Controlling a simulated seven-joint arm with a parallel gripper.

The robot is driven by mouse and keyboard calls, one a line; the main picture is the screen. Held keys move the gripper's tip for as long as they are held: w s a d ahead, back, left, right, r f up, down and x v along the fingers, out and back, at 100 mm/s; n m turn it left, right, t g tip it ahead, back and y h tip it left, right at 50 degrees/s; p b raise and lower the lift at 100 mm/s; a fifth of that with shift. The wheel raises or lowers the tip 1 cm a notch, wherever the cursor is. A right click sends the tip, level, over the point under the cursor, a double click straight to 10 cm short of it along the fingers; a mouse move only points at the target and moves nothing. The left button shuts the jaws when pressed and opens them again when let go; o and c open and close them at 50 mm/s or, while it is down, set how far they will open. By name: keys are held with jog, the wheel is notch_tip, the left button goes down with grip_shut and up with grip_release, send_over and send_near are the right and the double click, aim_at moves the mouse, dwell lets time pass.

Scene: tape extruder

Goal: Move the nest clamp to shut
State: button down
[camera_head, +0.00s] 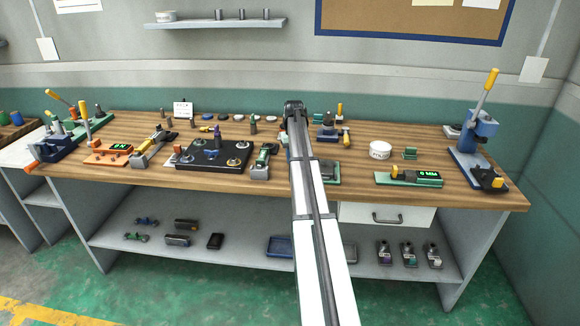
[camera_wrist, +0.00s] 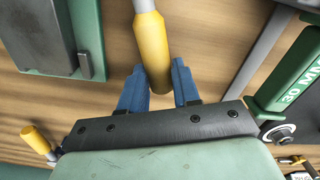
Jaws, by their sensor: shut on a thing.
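My gripper (camera_wrist: 160,88) shows in the wrist view with its two blue fingers on either side of a yellow handle grip (camera_wrist: 152,50), shut on it. The grip sits on a pale metal rod that runs out of the top of the picture. I take this as the nest clamp's handle; its base and pivot are out of the wrist view. In the head view my own arm covers the gripper and this handle, so the clamp's angle cannot be told.
A green cylinder marked 30 MM (camera_wrist: 290,88) stands close on the right in the wrist view. A grey-and-green block (camera_wrist: 55,35) is at upper left, and another yellow handle (camera_wrist: 36,140) at lower left. The wooden bench (camera_head: 350,150) holds many fixtures, including a black plate (camera_head: 212,160).

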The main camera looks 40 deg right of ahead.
dwell(0.3)
jog(key=s+d+m, duration=0.1)
jog(key=d+m, duration=0.1)
jog(key=m, duration=0.1)
jog(key=shift+s+d, duration=0.1)
jog(key=shift+s, duration=0.25)
jog(key=c, duration=0.8)
grip_release()
jog(key=shift+w, duration=0.1)
jog(key=shift+r, duration=0.1)
notch_tip(320, 180, up, 8)
jog(key=shift+f, duration=0.1)
jog(key=o, duration=0.5)
